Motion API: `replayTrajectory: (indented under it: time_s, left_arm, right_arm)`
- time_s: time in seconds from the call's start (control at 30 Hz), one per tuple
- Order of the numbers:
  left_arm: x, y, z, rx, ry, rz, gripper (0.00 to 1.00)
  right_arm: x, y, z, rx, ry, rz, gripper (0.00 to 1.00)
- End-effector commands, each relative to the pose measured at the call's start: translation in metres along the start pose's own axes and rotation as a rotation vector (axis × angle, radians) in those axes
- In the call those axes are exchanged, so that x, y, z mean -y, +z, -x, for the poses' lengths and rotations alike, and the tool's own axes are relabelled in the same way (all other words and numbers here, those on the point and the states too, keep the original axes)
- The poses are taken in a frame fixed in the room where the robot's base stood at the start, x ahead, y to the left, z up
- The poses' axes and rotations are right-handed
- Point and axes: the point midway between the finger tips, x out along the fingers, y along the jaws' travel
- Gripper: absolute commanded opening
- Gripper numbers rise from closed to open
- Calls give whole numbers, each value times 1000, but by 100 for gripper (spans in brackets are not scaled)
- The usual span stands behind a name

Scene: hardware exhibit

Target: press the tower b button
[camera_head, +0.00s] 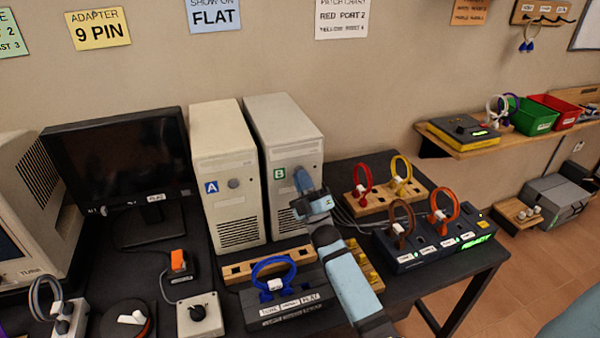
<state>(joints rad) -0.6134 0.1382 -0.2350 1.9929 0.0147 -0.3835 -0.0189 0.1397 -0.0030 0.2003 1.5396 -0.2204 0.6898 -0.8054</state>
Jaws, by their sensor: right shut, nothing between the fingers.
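Tower B (262,118) is a beige computer case with a green B label (279,173), upright on the dark table. My right gripper (301,176) is shut and empty, with its fingertips at tower B's front, just right of the label. The tips cover the spot where tower B's button would be, so I cannot see the button or tell whether they touch it. Tower A (213,135), with a blue A label, stands to the left and shows its round grey button (233,183). My left gripper is not in view.
A black monitor (120,155) stands left of the towers. A dark box with a blue cable loop (272,262) sits in front. Right of my arm are a wooden block with red and yellow loops (372,203) and a dark port box (418,258).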

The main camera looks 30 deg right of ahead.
Motion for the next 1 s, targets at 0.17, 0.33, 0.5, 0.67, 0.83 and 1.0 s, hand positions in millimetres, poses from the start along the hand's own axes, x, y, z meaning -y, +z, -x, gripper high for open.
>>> replayTrajectory:
  time_s: [0.17, 0.33, 0.5, 0.67, 0.83, 1.0]
  left_arm:
    - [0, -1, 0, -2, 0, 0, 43]
    - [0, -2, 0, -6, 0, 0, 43]
    - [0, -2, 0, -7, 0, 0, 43]
    - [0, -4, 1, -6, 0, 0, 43]
    - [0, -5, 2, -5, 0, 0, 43]
    - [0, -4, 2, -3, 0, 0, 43]
  right_arm:
    - [0, 0, 0, 0, 0, 0, 0]
    - [2, 1, -2, 0, 0, 0, 0]
    - [1, 1, -2, 0, 0, 0, 0]
    - [-1, -1, 1, 0, 0, 0, 0]
    - [-5, -5, 6, 0, 1, 0, 0]
    - [-5, -5, 6, 0, 1, 0, 0]
